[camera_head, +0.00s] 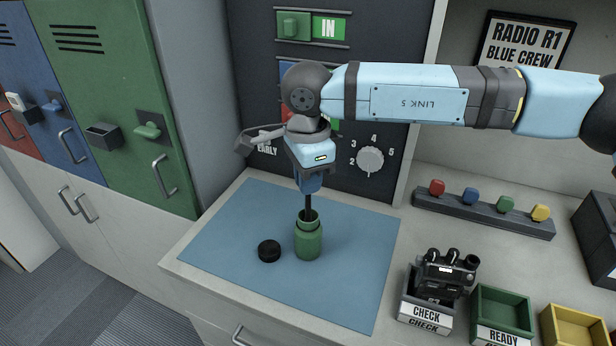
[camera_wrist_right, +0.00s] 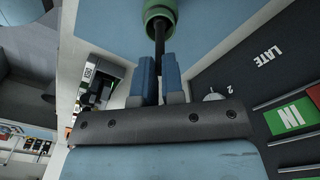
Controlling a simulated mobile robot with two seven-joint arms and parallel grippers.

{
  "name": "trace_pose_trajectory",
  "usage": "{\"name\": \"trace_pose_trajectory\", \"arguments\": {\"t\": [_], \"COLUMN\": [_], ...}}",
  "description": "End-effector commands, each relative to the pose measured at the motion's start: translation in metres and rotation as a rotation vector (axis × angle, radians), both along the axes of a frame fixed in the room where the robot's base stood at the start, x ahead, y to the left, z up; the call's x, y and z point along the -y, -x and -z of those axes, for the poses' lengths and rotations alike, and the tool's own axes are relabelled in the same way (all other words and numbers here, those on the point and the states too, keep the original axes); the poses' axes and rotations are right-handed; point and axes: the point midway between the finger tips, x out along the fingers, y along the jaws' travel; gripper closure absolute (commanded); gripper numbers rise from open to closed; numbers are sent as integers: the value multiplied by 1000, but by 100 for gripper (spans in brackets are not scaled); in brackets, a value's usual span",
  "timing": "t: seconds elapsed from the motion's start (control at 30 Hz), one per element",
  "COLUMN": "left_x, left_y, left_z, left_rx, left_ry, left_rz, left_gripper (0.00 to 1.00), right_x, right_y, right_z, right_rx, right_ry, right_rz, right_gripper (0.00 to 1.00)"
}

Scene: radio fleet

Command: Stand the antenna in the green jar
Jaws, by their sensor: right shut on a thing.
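The green jar (camera_head: 308,242) stands upright and uncapped on the blue mat (camera_head: 240,225). The black antenna (camera_head: 308,203) is upright, its lower end inside the jar mouth; whether it touches the bottom is hidden. My right gripper (camera_head: 309,184) is above the jar, pointing down, shut on the antenna's upper part. In the right wrist view, the blue fingers of my right gripper (camera_wrist_right: 160,82) flank the dark antenna (camera_wrist_right: 159,42), which runs into the green jar (camera_wrist_right: 158,10). A black round lid (camera_head: 269,250) lies on the mat left of the jar. My left gripper is out of view.
A radio (camera_head: 447,272) stands in the CHECK bin (camera_head: 424,314), right of the mat. A green READY bin (camera_head: 503,312) and a yellow bin (camera_head: 577,330) follow. A rail with coloured knobs (camera_head: 483,213) lies behind. A dial panel (camera_head: 345,180) rises behind the mat.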

Motion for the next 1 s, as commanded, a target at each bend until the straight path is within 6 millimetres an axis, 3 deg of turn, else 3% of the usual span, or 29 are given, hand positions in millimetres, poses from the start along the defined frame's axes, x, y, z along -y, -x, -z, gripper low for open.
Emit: {"name": "trace_pose_trajectory", "arguments": {"t": [0.13, 0.17, 0.27, 0.67, 0.77, 1.0], "left_x": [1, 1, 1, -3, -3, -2], "left_y": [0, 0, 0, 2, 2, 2], "left_z": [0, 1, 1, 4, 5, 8], "left_rx": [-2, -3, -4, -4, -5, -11], "left_ry": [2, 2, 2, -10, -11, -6], "left_rz": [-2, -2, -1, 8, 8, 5], "left_gripper": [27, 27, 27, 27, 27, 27], "right_x": [0, 0, 0, 0, 0, 0], "right_y": [0, 0, 0, -1, 0, -1], "right_z": [0, -1, 0, -9, -24, -80], "right_rx": [0, 0, 0, 2, 2, 4], "right_ry": [0, 0, 0, 0, -2, -2], "right_rz": [0, 0, 0, 0, 0, 1], "right_gripper": [100, 84, 62, 62, 62, 62]}}
